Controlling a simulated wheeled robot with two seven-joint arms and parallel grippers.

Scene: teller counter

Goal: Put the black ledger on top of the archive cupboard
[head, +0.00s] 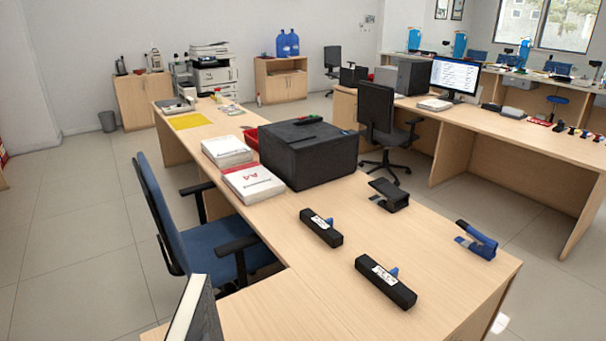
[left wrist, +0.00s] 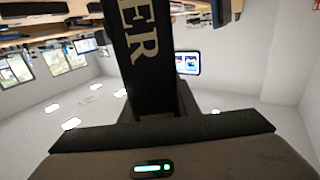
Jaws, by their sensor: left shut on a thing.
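The black ledger (head: 205,315) stands upright at the bottom left edge of the head view, its pale page edges showing and its lower part cut off. The gripper's fingers do not show clearly in the head view. Two low wooden cupboards stand at the back wall, one at the left (head: 145,98) and one with blue bottles on top (head: 281,82); I cannot tell which is the archive cupboard. My right gripper is not in view.
A long wooden desk (head: 440,290) holds a black printer-like box (head: 308,158), paper packs (head: 253,183), two black stamp-like bars (head: 385,282) and a blue stapler (head: 477,240). A blue chair (head: 165,215) stands at its left. The tiled floor (head: 70,230) at far left is clear.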

